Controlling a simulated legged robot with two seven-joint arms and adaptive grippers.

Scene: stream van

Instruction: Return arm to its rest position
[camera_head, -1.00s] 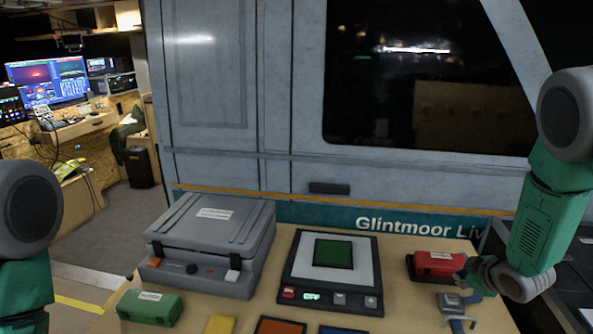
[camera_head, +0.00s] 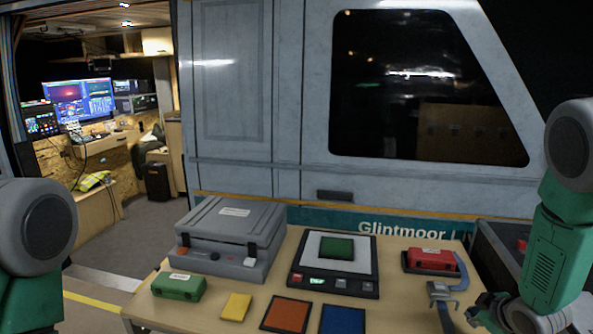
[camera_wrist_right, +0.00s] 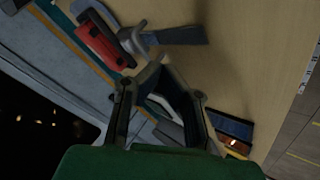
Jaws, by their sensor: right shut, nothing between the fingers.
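My right arm comes in from the right in the head view, and its gripper (camera_head: 492,312) hangs low at the right edge of the table, apart from the things on it. In the right wrist view the gripper (camera_wrist_right: 153,75) shows with its fingers meeting at the tips, shut and empty. My left arm shows only in part at the left edge of the head view; its gripper is out of view.
The table (camera_head: 400,312) holds a grey case (camera_head: 235,230), a scale with a green square (camera_head: 336,248), a red box (camera_head: 431,260), a grey-blue clamp (camera_head: 441,292), a green box (camera_head: 179,285), and yellow (camera_head: 236,306), orange (camera_head: 286,314) and blue (camera_head: 342,320) pieces. A van wall stands behind.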

